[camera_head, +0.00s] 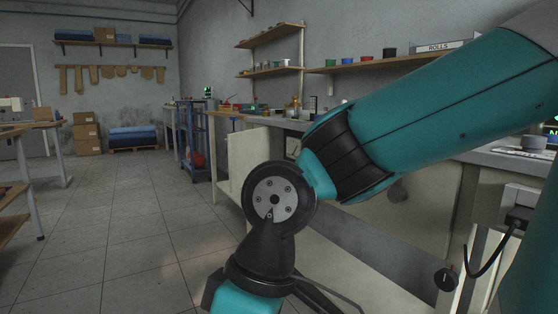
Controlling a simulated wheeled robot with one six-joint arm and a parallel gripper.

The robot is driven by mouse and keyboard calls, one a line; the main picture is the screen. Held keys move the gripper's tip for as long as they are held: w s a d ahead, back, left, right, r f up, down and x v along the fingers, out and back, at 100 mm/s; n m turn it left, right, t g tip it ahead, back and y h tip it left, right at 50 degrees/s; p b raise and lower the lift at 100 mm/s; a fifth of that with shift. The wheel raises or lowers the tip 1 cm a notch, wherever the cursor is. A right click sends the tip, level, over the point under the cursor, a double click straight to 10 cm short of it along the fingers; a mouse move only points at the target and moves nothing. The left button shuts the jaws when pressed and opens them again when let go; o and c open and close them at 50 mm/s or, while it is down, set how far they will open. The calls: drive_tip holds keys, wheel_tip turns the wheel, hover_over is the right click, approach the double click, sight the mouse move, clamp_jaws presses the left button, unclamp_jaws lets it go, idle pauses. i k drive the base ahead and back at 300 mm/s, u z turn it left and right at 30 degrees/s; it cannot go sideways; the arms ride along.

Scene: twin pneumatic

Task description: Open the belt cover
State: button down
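My teal and black arm fills the right and centre of the head view and bends down at a round grey joint. My gripper is not in view; the arm runs out at the bottom edge. I cannot tell for sure which part is the belt cover. A cream cabinet front (425,205) under the long workbench (270,121) is partly hidden behind my arm. A pale upright panel (248,155) stands below the bench, left of the arm.
A black knob (446,279) and a grey box with a black cable (488,250) are at the lower right. A blue trolley (195,145) stands farther back. Tables (40,126) stand at the left. The tiled floor (120,220) between is clear.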

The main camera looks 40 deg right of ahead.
sight(245, 150)
drive_tip(key=z, duration=0.55)
drive_tip(key=i, duration=1.45)
drive_tip(key=u, duration=0.25)
